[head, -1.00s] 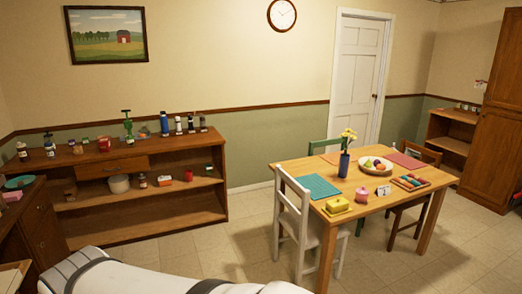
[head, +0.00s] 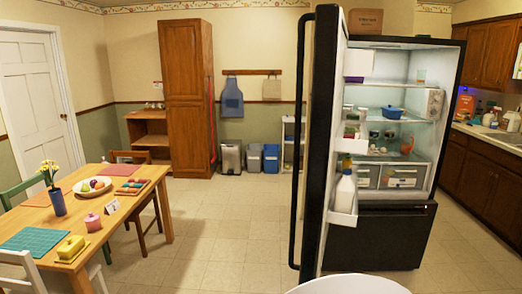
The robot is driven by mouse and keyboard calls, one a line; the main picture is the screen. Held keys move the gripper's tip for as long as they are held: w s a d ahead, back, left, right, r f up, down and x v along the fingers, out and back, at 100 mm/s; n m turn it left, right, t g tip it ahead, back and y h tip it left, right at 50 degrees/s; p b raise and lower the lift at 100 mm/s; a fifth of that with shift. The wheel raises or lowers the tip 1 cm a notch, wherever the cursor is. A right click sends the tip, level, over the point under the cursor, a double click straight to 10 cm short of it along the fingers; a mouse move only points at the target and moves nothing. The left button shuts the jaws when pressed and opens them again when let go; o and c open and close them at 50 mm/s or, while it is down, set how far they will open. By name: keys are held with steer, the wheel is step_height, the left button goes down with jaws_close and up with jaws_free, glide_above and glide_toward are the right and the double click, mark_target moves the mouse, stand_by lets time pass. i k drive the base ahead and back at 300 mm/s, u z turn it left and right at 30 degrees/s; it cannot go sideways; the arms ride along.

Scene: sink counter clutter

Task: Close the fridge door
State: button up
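The black fridge (head: 385,235) stands right of centre in the head view. Its upper door (head: 319,130) is wide open and swung out toward me, seen nearly edge-on, with a long dark vertical handle (head: 299,140) on its left side. Door shelves hold a white bottle (head: 345,192) and other items. The lit inside shows shelves with a blue pot (head: 392,113) and clear drawers. The lower black front looks shut. My gripper is not in view; only a white rounded part of my own body shows at the bottom edge.
The dining table (head: 127,205) with chairs stands at left. Open tiled floor (head: 215,230) lies between it and the fridge door. Bins (head: 252,158) and a tall wooden cabinet (head: 187,100) stand along the back wall. A counter (head: 487,145) runs along the right. A box (head: 366,21) sits on the fridge.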

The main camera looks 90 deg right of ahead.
mark_target(332, 60)
steer(key=z, duration=3.7)
steer(key=i, duration=1)
steer(key=z, duration=1.3)
steer(key=k, duration=1.05)
